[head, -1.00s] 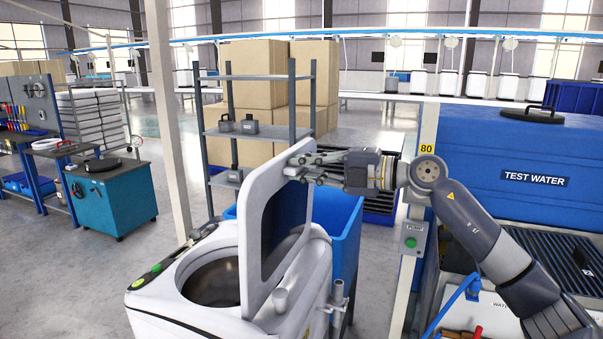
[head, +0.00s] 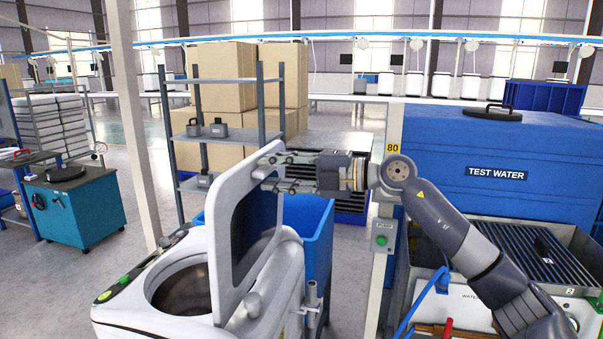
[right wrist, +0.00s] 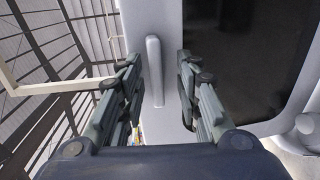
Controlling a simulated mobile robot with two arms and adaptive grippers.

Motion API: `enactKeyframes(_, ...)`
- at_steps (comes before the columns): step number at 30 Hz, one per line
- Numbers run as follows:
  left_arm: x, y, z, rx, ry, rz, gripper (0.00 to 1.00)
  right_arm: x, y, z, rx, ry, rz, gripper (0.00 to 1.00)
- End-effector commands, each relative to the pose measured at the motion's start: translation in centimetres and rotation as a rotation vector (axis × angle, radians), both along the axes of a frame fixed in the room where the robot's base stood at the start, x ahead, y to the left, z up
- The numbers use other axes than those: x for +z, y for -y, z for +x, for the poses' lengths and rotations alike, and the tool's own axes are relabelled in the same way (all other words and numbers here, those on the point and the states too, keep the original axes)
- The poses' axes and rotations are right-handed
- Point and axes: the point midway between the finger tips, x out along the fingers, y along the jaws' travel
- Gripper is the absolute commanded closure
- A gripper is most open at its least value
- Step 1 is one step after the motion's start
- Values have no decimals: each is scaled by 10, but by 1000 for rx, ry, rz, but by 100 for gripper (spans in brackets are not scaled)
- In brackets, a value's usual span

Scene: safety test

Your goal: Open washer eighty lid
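The washer (head: 190,325) stands at the lower middle of the head view, its round drum opening (head: 182,290) uncovered. Its lid (head: 232,190), a white frame with a dark panel, stands raised, nearly upright. My right gripper (head: 272,172) is at the lid's upper edge. In the right wrist view its two fingers (right wrist: 158,85) are apart, with the lid's pale bar handle (right wrist: 155,70) between them. Gaps show on both sides of the handle. The dark lid panel (right wrist: 245,60) lies to the right there. My left gripper is not in view.
A blue bin (head: 312,235) stands right behind the washer. A post (head: 385,190) marked 80 with a green button (head: 381,240) stands to its right, beside the blue TEST WATER tank (head: 490,150). A grey shelf (head: 225,135) is behind. Open floor lies left.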

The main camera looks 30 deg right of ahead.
Motion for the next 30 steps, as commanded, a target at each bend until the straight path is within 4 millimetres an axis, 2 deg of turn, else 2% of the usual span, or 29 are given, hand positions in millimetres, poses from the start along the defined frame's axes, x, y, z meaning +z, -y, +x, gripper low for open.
enactKeyframes(12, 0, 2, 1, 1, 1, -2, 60, 2, 36, -42, -1, -4, -3, 68)
enactKeyframes(30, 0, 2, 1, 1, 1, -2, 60, 6, 68, -79, 0, -4, 0, 68)
